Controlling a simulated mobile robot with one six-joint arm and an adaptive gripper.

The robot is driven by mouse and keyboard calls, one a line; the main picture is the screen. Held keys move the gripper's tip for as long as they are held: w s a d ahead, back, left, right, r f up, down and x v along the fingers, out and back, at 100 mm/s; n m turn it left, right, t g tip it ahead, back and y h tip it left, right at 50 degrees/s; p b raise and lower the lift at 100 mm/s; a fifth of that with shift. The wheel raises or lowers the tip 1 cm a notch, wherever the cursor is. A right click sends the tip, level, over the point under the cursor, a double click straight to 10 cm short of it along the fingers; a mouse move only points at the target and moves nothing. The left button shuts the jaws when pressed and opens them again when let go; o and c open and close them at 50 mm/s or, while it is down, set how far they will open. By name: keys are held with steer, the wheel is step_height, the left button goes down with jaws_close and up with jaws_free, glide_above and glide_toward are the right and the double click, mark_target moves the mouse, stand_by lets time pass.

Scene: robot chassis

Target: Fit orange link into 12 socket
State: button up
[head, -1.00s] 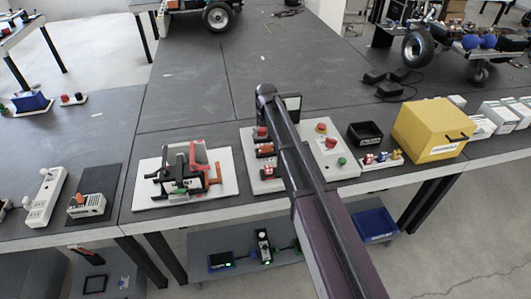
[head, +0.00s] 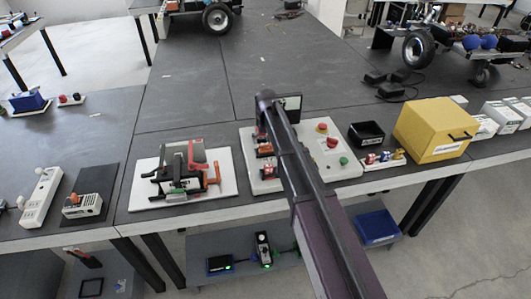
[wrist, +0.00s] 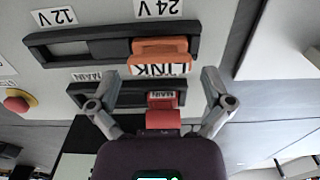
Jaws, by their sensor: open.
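The orange link (wrist: 160,50) sits at the 24 V end of a dark slotted holder (wrist: 75,45) in the wrist view, where the panel appears upside down. The 12 V end (wrist: 45,48) of that holder, at the left, is empty. My gripper (wrist: 159,72) is open, with its fingers spread to either side below the orange link; nothing is between them that I can see held. In the head view my arm covers part of the white panel (head: 258,187), and the gripper is mostly hidden behind it.
A second dark holder with a red MAIN piece (wrist: 162,101) lies just below the link. A red button (wrist: 17,101) is at the left. In the head view, a yellow box (head: 432,130) and black tray (head: 366,133) stand right of the panel; a clamp fixture (head: 185,170) stands left.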

mark_target(266, 148)
steer(key=shift+f+b, duration=0.85)
steer(key=shift+f, duration=0.3)
steer(key=shift+c, duration=0.2)
steer(key=c, duration=0.9)
